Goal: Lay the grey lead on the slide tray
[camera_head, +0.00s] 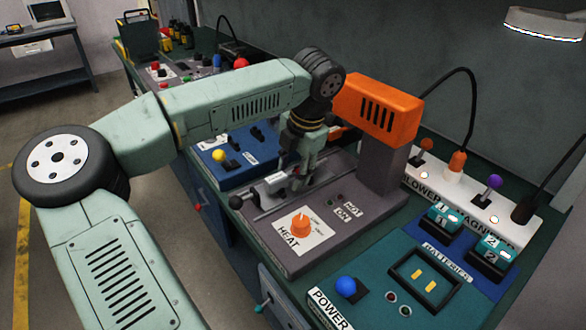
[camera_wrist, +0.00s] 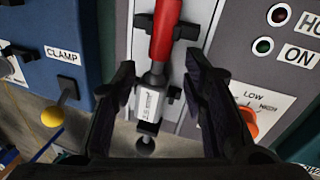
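My gripper (camera_wrist: 160,88) points down over the heat unit, its two dark fingers apart, with nothing visibly gripped. In the wrist view a silver slide block (camera_wrist: 152,107) with a white label shows between and below the fingers, with a red cylinder (camera_wrist: 164,30) above it in the picture. In the head view my gripper (camera_head: 303,180) is just right of the slide tray assembly (camera_head: 268,192), which runs on rails and ends in a black knob (camera_head: 237,201). I cannot pick out a grey lead for certain; my fingers and wrist hide part of this area.
An orange-headed press (camera_head: 378,107) on a grey column stands right of my gripper. The heat dial (camera_head: 301,226) is in front. A blue clamp panel (camera_head: 230,165) with a yellow knob is at left.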

